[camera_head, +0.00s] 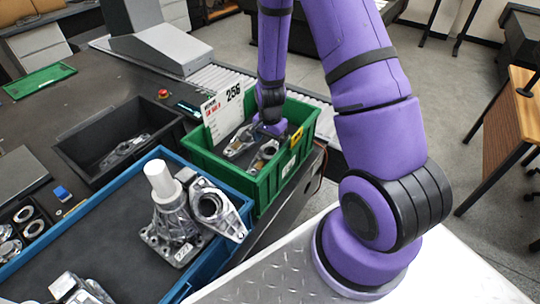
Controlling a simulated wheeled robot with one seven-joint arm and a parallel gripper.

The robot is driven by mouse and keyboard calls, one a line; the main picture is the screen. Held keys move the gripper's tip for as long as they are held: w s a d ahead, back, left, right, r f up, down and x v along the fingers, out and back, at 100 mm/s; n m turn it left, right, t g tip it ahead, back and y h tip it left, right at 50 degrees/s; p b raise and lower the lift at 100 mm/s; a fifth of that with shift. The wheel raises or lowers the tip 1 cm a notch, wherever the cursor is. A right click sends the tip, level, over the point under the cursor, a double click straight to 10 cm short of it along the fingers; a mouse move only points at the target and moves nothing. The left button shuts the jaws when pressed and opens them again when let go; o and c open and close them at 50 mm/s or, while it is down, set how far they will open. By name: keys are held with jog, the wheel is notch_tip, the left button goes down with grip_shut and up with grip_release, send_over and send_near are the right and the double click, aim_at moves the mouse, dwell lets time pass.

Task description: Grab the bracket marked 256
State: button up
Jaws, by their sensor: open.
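A white card (226,112) printed 256 stands at the back left of a green bin (214,172). Grey metal brackets lie in this bin: one (238,143) at the left below the card, and another (262,158) with a brownish bore nearer the front. I cannot read a number on either bracket. My gripper (264,138) points down into the bin, close above the brackets. It is open, but its fingers are small and partly hidden by my wrist, so contact cannot be told.
A blue-rimmed tray (222,254) in front holds a large metal casting (180,225) with a white cylinder. A black bin (80,157) with a metal part stands left of the green bin. A roller conveyor (222,78) runs behind. Green bin walls surround my gripper.

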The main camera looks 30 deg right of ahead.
aim_at(270, 151)
jog(key=shift+f, duration=2.6)
jog(key=shift+c, duration=0.2)
jog(key=c, duration=1)
jog(key=shift+r, duration=0.1)
